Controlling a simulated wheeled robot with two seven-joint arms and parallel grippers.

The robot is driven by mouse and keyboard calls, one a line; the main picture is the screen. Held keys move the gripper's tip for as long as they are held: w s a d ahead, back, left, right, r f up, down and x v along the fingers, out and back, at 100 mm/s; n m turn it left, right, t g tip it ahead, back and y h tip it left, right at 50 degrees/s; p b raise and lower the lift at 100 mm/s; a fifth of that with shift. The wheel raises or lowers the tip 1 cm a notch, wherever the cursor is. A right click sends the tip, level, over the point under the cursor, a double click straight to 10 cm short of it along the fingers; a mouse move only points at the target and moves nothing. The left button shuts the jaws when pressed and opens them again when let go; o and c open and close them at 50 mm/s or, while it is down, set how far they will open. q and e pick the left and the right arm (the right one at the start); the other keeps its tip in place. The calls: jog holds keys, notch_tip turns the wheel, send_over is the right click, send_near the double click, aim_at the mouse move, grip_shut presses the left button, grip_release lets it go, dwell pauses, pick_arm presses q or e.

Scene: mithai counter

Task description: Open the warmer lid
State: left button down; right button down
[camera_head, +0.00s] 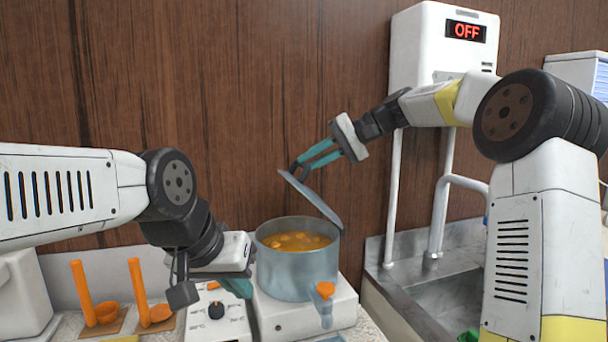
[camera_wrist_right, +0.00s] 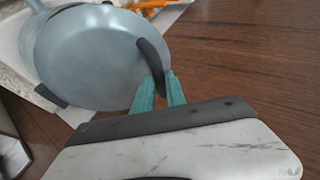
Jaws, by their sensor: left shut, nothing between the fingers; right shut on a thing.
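The warmer is a grey-blue pot (camera_head: 290,272) on a white base (camera_head: 300,315), holding orange food (camera_head: 298,241). Its round grey lid (camera_head: 318,205) is tilted up steeply at the pot's right rim, and the pot's mouth is uncovered. My right gripper (camera_head: 298,166) is shut on the lid's dark handle, above the pot. The right wrist view shows the teal fingers (camera_wrist_right: 160,92) on the curved handle (camera_wrist_right: 151,62) of the lid (camera_wrist_right: 88,58). My left gripper (camera_head: 246,290) is shut and empty, low beside the pot's left side. Its fingertips are partly hidden.
Orange ladles (camera_head: 137,280) stand on small holders at the left. A control box with a black knob (camera_head: 216,310) is in front of the left gripper. A steel sink (camera_head: 440,300) lies to the right. A white heater showing OFF (camera_head: 425,50) hangs on the wooden wall.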

jog(key=w+d+m+y, duration=0.1)
jog(key=w+d+y, duration=0.1)
jog(key=d, duration=0.3)
jog(key=w+d+m+y, duration=0.1)
jog(key=w+d+y, duration=0.1)
jog(key=d+y, duration=0.2)
jog(key=w+d+f+m+y, duration=0.1)
jog(key=w+d+m+y, duration=0.1)
jog(key=d, duration=0.6)
jog(key=shift+w+y, duration=0.6)
jog(key=shift+y, duration=0.4)
jog(key=shift+d, duration=0.15)
jog(key=c, duration=1.4)
grip_release()
jog(key=shift+o, duration=0.2)
